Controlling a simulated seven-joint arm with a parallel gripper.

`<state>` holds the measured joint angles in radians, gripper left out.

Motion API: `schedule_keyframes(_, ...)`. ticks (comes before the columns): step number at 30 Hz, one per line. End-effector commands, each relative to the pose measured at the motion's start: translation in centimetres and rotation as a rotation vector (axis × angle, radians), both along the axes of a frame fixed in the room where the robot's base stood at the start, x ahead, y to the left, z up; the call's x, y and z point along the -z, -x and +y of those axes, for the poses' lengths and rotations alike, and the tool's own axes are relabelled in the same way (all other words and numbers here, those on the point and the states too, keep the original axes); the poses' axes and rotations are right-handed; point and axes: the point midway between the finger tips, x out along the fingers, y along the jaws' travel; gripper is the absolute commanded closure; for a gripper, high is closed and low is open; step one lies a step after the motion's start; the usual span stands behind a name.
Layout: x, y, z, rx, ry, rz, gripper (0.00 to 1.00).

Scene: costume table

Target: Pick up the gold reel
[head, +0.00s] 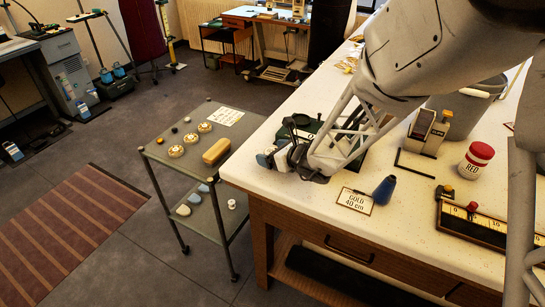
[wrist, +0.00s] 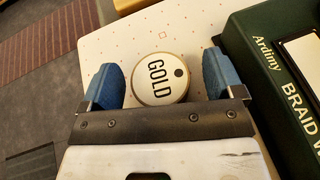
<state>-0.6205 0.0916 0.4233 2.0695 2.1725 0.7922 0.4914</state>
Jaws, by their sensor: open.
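The gold reel (wrist: 160,79) is a round disc with a white face lettered "GOLD" and a dark hole. In the wrist view it lies on the white table top between the blue fingertips of my gripper (wrist: 160,80). In the head view my gripper (head: 282,157) is at the left edge of the table, and the reel is hidden there behind the gripper and arm. A card reading "GOLD 40 cm" (head: 355,201) lies on the table nearer the front.
A dark green box lettered "BRAID" (wrist: 265,85) stands close to the right finger. A grey cart (head: 222,127) stands left.

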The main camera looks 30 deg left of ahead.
Motion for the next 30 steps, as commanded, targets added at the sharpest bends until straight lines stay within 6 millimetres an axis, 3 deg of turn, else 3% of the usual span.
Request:
schedule_keyframes(15,-0.02,0.01,0.0,0.0,0.0,0.0,0.13)
schedule_keyframes(26,-0.02,0.01,0.0,0.0,0.0,0.0,0.68)
schedule_keyframes(30,-0.03,0.01,0.0,0.0,0.0,0.0,0.68)
